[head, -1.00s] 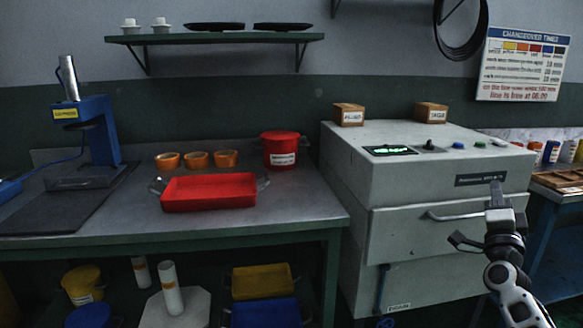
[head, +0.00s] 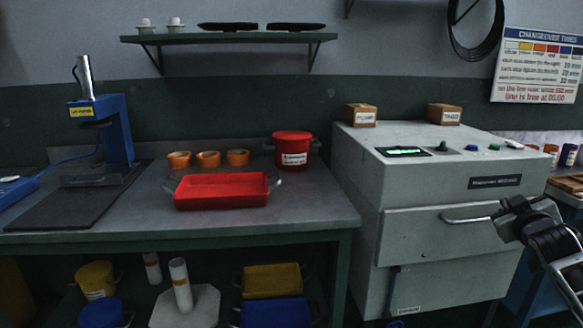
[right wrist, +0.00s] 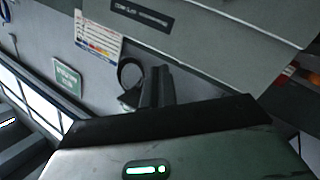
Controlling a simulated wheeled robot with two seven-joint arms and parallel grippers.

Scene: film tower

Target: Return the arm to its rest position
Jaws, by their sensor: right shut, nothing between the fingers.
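My right gripper (head: 512,216) is in front of the right part of the grey machine (head: 430,184), beside its drawer handle (head: 466,219). In the head view I cannot tell whether it touches the handle. The right gripper's fingers (right wrist: 156,86) show close together in the right wrist view, with nothing held between them. My right arm comes in from the lower right edge of the head view. My left gripper is in neither view.
A bench (head: 110,236) on the left bears a red tray (head: 222,203), a red bucket (head: 292,150), several orange rolls and a blue press (head: 115,135). Two labelled boxes stand on the machine. A blue-framed table stands at the far right.

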